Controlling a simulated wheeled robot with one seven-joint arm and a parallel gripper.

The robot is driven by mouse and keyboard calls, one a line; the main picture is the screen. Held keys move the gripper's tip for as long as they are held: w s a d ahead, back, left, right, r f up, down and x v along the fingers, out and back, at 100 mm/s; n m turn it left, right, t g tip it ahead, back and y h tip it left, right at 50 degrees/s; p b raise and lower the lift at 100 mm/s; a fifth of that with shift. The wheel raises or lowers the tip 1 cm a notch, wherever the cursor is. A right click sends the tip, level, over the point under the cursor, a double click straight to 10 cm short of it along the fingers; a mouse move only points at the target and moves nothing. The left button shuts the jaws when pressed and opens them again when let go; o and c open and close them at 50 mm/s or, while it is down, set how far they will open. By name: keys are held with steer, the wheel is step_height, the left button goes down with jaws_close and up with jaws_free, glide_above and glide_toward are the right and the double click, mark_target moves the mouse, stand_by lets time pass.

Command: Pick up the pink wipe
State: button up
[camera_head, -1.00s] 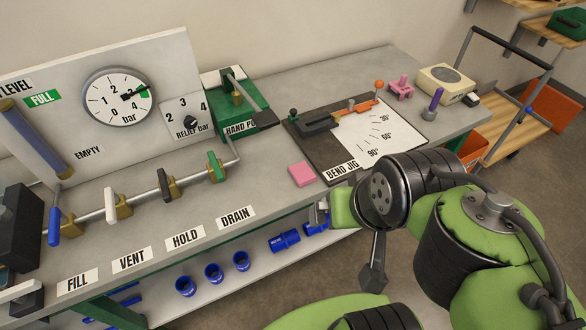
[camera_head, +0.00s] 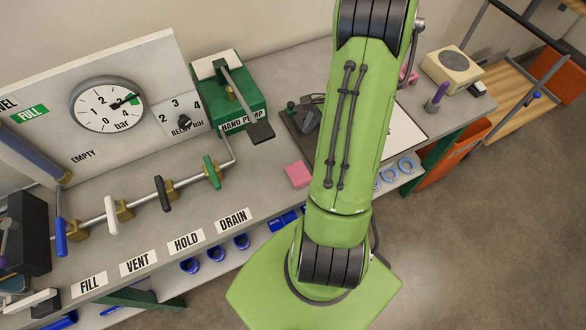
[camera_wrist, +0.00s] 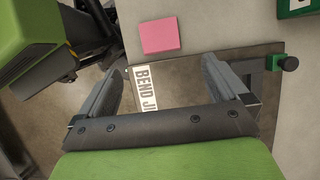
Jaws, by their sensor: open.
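The pink wipe (camera_head: 298,174) is a small flat pink block lying on the grey bench top, between the hand pump and my arm in the head view. In the wrist view the wipe (camera_wrist: 160,35) lies beyond my fingertips, apart from them. My gripper (camera_wrist: 172,72) is open and empty, its two fingers spread over the bend jig's dark base plate and its label. In the head view my arm hides the gripper and much of the bend jig.
The bend jig plate (camera_wrist: 195,85) lies under my gripper, with a green-based black knob (camera_wrist: 284,63) at its corner. The green hand pump (camera_head: 236,95) stands behind the wipe. The valve row (camera_head: 165,195) stands left.

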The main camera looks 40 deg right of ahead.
glide_toward(300, 172)
steer(key=shift+w+b+x, duration=0.25)
steer(key=shift+b+x, duration=0.05)
steer(key=shift+x, duration=0.9)
steer(key=x, duration=0.5)
steer(key=shift+s, duration=0.35)
steer(key=shift+w+a+f, duration=0.15)
steer(key=shift+f, duration=0.2)
steer(key=c, duration=1)
step_height(300, 172, up, 10)
steer(key=shift+r+p, duration=0.1)
steer(key=shift+p, duration=0.4)
steer(key=shift+c, duration=0.2)
steer(key=o, duration=0.4)
steer(key=shift+c, duration=1)
